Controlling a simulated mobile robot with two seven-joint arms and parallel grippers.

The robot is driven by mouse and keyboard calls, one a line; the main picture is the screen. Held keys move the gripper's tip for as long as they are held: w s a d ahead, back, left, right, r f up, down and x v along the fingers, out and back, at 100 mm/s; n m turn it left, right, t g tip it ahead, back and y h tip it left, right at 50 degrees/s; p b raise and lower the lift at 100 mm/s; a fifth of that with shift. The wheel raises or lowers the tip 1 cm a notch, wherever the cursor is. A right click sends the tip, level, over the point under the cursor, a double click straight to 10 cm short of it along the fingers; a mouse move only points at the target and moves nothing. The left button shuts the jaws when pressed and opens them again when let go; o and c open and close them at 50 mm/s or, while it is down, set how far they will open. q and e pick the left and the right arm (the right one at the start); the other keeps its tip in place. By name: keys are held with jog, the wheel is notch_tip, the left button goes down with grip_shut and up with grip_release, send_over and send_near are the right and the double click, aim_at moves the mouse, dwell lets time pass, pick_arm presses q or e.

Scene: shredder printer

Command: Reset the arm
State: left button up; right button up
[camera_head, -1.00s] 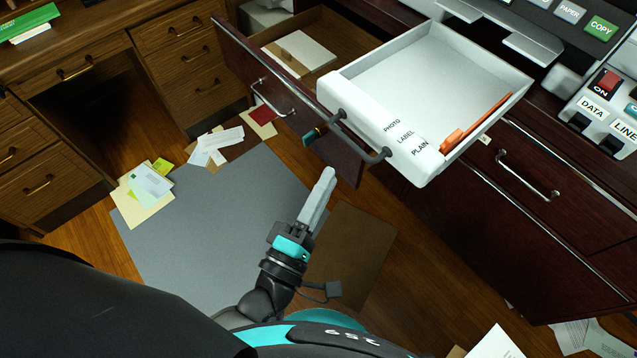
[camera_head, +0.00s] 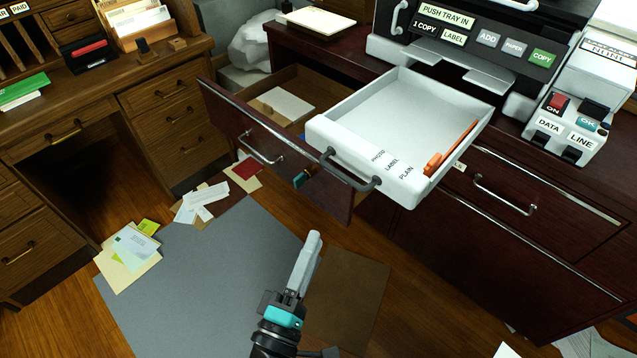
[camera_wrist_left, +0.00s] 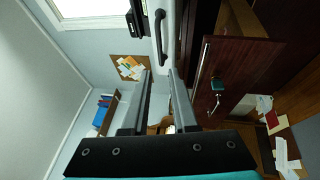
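My left gripper (camera_head: 314,236) shows low in the middle of the head view, pointing up and away over the floor. It is apart from the pulled-out white paper tray (camera_head: 405,110) and its dark handle. In the left wrist view the two fingers of the left gripper (camera_wrist_left: 161,72) stand apart with nothing between them. The tray handle (camera_wrist_left: 158,35) shows beyond the fingertips there. My right gripper and arm are in neither view.
An open dark red drawer (camera_head: 275,150) juts out below the tray, beside my left gripper. The printer (camera_head: 480,45) stands behind the tray. A wooden desk (camera_head: 165,100) is at left. Papers (camera_head: 205,203) lie on the floor around a grey mat (camera_head: 200,285).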

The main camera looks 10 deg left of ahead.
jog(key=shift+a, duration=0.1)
pick_arm(q)
jog(key=s+a+f+m+g+y, duration=0.1)
jog(key=s+a+f+m+g, duration=0.2)
jog(key=f, duration=0.6)
jog(key=a+f+m+g, duration=0.3)
jog(key=f+m, duration=0.3)
jog(key=f, duration=0.4)
jog(key=s+a+f+m+g+y, duration=0.1)
jog(key=s+a+f+m+g, duration=0.2)
jog(key=f, duration=0.6)
jog(key=s+a+f+m+g+y, duration=0.1)
jog(key=s+a+f+m+g, duration=0.2)
jog(key=s+f, duration=0.3)
jog(key=s+a+f+m+g+y+p, duration=0.1)
jog(key=s+a+f+m+g+y, duration=0.1)
jog(key=s+a+f+g, duration=0.3)
jog(key=s+a+f+m, duration=0.1)
jog(key=s, duration=0.3)
jog(key=shift+s+a+m, duration=0.2)
jog(key=shift+s+m, duration=0.1)
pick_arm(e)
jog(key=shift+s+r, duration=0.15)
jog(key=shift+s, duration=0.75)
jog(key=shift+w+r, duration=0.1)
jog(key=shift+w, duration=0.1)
